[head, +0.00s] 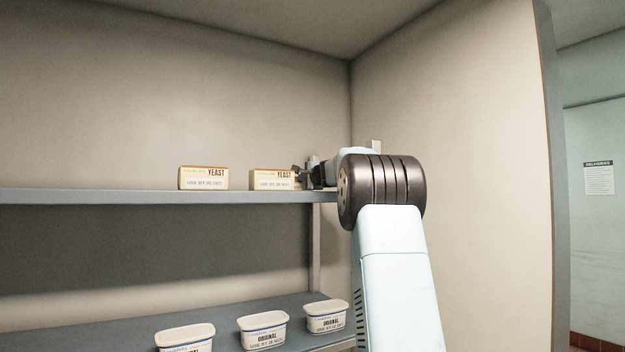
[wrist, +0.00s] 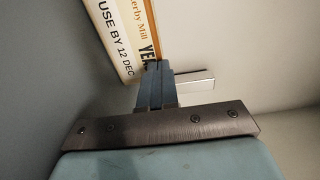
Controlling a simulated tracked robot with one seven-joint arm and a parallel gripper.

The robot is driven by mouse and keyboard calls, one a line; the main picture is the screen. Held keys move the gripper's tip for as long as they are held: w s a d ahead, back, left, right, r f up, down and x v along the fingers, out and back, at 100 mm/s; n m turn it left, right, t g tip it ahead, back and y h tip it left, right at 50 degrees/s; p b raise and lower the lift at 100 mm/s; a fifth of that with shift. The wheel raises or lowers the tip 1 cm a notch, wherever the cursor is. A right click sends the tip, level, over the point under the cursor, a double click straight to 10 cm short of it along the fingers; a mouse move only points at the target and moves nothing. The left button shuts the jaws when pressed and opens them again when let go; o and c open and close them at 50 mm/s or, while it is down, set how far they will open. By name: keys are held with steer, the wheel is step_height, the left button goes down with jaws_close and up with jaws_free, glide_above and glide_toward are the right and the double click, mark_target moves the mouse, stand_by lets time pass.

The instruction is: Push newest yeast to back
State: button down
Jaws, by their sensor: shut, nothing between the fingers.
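Two yeast packs, cream with an orange-brown top edge, sit on the upper shelf (head: 120,196) in the head view. One is the left yeast pack (head: 203,179); the other is the right yeast pack (head: 270,180), beside my gripper (head: 301,173). In the wrist view a yeast pack (wrist: 122,38) reads "USE BY 12 DEC". My shut, empty gripper (wrist: 158,64) has its fingertips at this pack's edge, over the end of the word YEAST; I cannot tell whether they touch it. The dates in the head view are too small to read surely.
Several white "ORIGINAL" tubs, such as the middle tub (head: 263,331), stand on the lower shelf (head: 230,312). A side wall (head: 460,120) rises close to my arm on the right. A small pale item (wrist: 195,84) shows beyond my fingers. The upper shelf is clear at the left.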

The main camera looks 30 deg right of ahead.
steer(key=shift+w+a+y, duration=0.2)
steer(key=shift+w+a, duration=0.2)
steer(key=shift+a, duration=0.2)
steer(key=shift+w+a+y, duration=0.2)
steer(key=shift+w+a, duration=0.15)
steer(key=shift+a, duration=0.25)
steer(key=shift+w+d+f, duration=0.1)
steer(key=shift+w+d, duration=0.05)
steer(key=shift+w, duration=0.1)
steer(key=shift+d, duration=0.1)
